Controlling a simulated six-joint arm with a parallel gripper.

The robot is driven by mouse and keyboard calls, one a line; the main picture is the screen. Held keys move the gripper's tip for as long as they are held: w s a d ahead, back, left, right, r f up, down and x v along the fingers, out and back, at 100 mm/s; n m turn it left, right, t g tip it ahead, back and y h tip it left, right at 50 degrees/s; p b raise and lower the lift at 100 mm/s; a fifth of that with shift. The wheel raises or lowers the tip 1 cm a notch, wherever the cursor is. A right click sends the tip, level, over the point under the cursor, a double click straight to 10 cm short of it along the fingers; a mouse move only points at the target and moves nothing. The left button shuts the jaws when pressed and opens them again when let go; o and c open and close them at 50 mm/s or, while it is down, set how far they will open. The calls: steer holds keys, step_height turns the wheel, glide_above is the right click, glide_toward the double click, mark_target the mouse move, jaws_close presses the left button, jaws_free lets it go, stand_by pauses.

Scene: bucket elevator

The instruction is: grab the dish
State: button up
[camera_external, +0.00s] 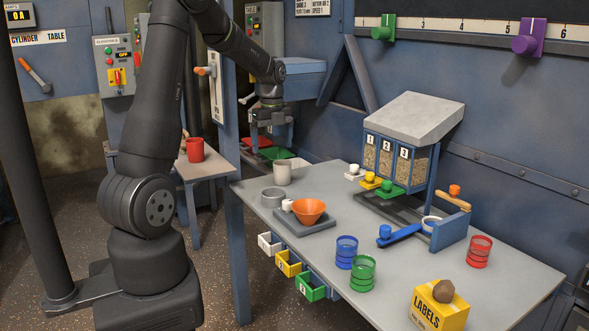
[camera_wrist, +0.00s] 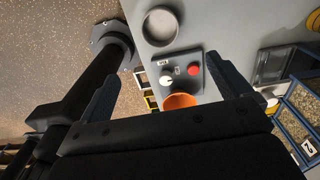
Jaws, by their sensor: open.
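A grey round shallow dish (camera_external: 273,196) stands on the left part of the grey table, beside the scale. It also shows in the wrist view (camera_wrist: 146,38) at the top, apart from my fingers. An orange bowl (camera_external: 309,210) sits on the grey scale (camera_external: 303,226); in the wrist view the bowl (camera_wrist: 180,101) is partly hidden by my gripper body. My gripper (camera_external: 272,143) is open and empty, pointing down above the far left end of the table. In the wrist view its two fingers (camera_wrist: 160,68) stand wide apart.
A pale cup (camera_external: 283,173) stands just behind the dish. Blue (camera_external: 346,252) and green (camera_external: 362,273) beakers stand near the front edge. A hopper unit (camera_external: 413,120) with numbered bins rises at the back. Small drawers hang below the table's left edge.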

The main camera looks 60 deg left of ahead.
mark_target(273, 193)
step_height(273, 193, down, 18)
steer(key=shift+a+r, duration=0.1)
steer(key=shift+r, duration=0.1)
steer(key=c, duration=1.1)
